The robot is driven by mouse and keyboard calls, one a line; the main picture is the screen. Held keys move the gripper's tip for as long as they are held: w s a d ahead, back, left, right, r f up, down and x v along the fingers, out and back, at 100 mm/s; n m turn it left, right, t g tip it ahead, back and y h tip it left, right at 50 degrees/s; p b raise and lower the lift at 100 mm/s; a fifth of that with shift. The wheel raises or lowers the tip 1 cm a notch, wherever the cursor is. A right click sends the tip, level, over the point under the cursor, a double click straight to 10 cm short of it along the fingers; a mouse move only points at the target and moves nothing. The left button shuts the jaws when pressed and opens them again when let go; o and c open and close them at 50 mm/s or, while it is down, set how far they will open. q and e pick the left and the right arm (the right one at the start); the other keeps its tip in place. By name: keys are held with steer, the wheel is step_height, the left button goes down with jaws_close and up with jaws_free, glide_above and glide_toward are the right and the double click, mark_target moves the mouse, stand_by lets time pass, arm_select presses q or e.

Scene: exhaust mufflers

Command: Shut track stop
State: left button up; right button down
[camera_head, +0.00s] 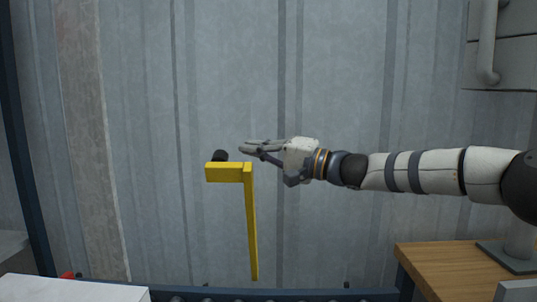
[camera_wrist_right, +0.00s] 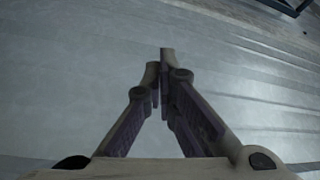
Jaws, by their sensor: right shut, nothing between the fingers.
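The track stop (camera_head: 250,215) is a yellow bar standing upright above the roller track, with a short yellow block (camera_head: 224,172) reaching left from its top. A black cylindrical piece (camera_head: 220,155) sits on top of that block. My right gripper (camera_head: 246,147) reaches in from the right and points left, just above and beside the top of the bar. Its fingers are together with nothing between them, as the right wrist view (camera_wrist_right: 161,75) also shows. I cannot tell whether it touches the stop. The stop does not show in the wrist view. My left gripper is not in view.
The roller track (camera_head: 240,293) runs along the bottom edge. A wooden table (camera_head: 440,262) stands at the lower right and a pale box top (camera_head: 70,290) at the lower left. A grey corrugated wall (camera_head: 340,80) fills the back. Space left of the stop is open.

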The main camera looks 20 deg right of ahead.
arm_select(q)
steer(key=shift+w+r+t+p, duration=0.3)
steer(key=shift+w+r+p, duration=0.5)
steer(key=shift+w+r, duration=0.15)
arm_select(e)
steer(key=a, duration=0.1)
steer(key=s+a, duration=0.1)
steer(key=a, duration=0.1)
steer(key=shift+s+a+f, duration=0.15)
steer(key=shift+a+f, duration=0.2)
steer(key=shift+f, duration=0.05)
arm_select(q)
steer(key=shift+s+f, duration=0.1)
